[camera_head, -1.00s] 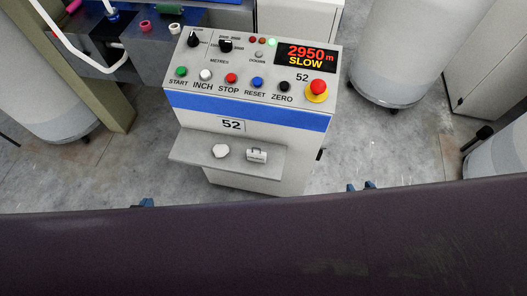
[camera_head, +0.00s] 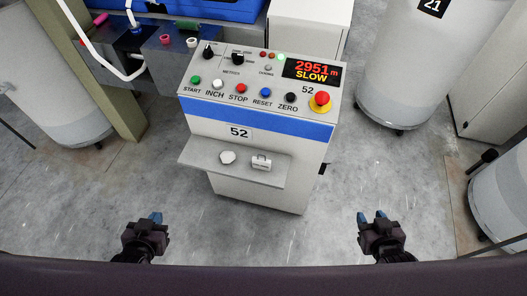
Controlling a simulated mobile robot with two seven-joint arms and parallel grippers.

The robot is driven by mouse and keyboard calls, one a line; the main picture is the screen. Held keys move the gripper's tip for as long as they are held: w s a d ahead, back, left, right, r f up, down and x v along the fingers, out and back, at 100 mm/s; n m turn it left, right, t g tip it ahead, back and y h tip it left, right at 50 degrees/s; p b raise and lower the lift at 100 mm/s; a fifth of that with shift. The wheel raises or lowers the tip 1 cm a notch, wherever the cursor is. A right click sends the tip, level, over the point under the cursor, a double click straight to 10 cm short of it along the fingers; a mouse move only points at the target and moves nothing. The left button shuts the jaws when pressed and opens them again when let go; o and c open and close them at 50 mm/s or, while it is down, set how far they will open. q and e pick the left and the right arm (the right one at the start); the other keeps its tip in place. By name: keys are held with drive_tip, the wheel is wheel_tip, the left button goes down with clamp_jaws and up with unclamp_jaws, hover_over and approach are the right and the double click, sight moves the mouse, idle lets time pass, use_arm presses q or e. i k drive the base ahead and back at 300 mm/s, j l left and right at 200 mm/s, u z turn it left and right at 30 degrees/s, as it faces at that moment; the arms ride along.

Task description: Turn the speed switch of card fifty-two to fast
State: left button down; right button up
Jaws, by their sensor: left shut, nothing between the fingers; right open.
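The control console of card fifty-two (camera_head: 262,165) stands ahead, marked 52 on its blue-banded front. Its display (camera_head: 312,71) reads 2951 m and SLOW. The speed switch (camera_head: 209,50) is a black knob at the panel's upper left; its small labels are too blurred to read. A second black knob (camera_head: 237,58), above the METRES label, sits to its right. My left gripper (camera_head: 155,217) is shut and empty, low at the left, apart from the console. My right gripper (camera_head: 373,216) is open and empty, low at the right, also apart from it.
Below the knobs are START, INCH, STOP, RESET and ZERO buttons and a red emergency stop (camera_head: 321,99). A shelf (camera_head: 210,164) juts out in front, bearing two small white items. Large cans (camera_head: 400,60) stand on both sides. The floor before the console is clear.

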sight(208, 54)
drive_tip(key=i+j, duration=0.15)
drive_tip(key=j, duration=0.25)
drive_tip(key=i+j, duration=0.1)
drive_tip(key=j, duration=0.3)
drive_tip(key=i+j, duration=0.15)
drive_tip(key=j, duration=0.3)
drive_tip(key=i+j, duration=0.1)
drive_tip(key=j, duration=0.3)
drive_tip(key=i+j, duration=0.15)
drive_tip(key=j, duration=0.25)
